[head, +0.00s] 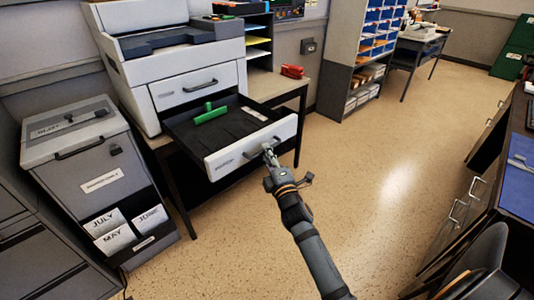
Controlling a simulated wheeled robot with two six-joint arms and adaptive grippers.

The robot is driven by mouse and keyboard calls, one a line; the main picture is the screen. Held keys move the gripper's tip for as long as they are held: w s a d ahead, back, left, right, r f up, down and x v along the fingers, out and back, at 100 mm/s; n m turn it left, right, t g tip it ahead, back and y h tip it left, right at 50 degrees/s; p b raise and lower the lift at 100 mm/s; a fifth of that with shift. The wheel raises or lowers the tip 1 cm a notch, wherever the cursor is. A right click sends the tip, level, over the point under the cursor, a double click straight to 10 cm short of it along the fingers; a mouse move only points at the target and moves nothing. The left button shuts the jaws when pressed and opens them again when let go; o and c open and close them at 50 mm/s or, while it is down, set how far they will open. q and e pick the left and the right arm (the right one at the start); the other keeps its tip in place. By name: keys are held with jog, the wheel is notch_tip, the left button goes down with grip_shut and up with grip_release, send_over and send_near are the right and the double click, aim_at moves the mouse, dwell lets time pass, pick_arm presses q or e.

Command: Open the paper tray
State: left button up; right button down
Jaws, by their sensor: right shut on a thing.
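The paper tray (222,161) is the lower drawer of the white and grey printer (180,75). It is pulled well out, and its dark inside shows. A green piece (210,114) stands in it, and a small pale label or card (254,114) lies near its right side. My right gripper (270,152) is at the right part of the tray's white front, shut on the tray's handle. My left gripper is not in view.
A grey bin (85,160) with month cards stands left of the printer. A red stapler (292,71) sits on the printer table's right end. A desk with drawers (470,195) and a dark chair (485,275) are at the right. The floor (370,185) between is clear.

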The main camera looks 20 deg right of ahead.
jog(key=c, duration=1.4)
grip_release()
